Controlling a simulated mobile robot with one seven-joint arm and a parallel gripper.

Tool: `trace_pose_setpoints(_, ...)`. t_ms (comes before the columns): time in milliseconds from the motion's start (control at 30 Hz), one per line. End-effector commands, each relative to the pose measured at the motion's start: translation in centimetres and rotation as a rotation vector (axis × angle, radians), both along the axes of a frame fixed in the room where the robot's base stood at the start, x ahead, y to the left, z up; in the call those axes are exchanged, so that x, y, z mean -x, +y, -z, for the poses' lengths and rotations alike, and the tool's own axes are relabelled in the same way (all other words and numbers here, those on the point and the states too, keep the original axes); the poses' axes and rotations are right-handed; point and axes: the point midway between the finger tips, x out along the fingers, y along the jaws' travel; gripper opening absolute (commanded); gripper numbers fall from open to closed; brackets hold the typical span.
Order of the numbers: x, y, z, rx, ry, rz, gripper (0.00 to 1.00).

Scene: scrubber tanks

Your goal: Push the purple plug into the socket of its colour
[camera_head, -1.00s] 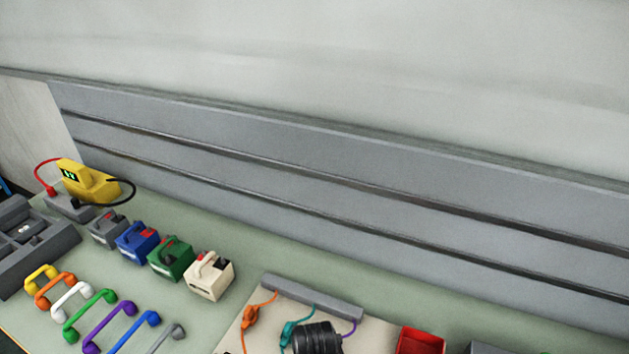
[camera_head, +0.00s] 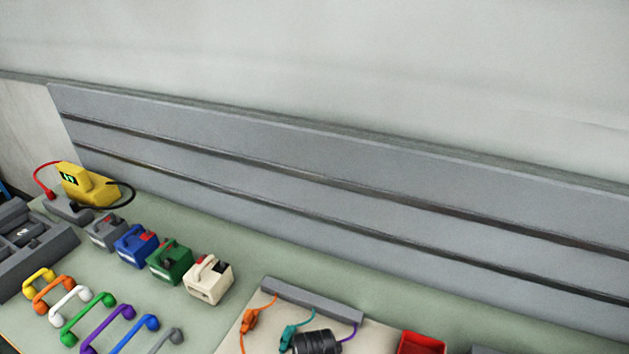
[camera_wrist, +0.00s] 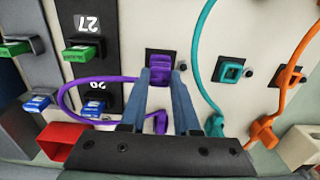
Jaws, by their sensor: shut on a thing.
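The purple plug (camera_wrist: 160,76) is between the two fingertips of my gripper (camera_wrist: 161,80) in the wrist view. My gripper is shut on it. The plug is over the purple socket, whose dark square plate (camera_wrist: 149,54) shows around it. The picture does not show how deep the plug sits. A purple cable (camera_wrist: 66,94) loops left and passes behind the fingers; part of it also shows in the head view (camera_head: 350,334). In the head view the plug, socket and fingertips are not visible.
Right of the purple socket are a teal socket (camera_wrist: 231,71) and an orange socket (camera_wrist: 289,77). A teal plug (camera_wrist: 214,125) and an orange plug (camera_wrist: 262,131) lie nearer the gripper on their cables. A red bin (camera_wrist: 62,140) stands at left.

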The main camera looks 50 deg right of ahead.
Motion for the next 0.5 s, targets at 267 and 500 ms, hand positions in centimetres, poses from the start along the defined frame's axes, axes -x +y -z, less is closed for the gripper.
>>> trace_pose_setpoints(267,0.04,0.02,0.73,-0.001,0.001,0.000,0.37)
trace_pose_setpoints(500,0.03,0.02,0.69,-0.001,0.001,0.000,0.65)
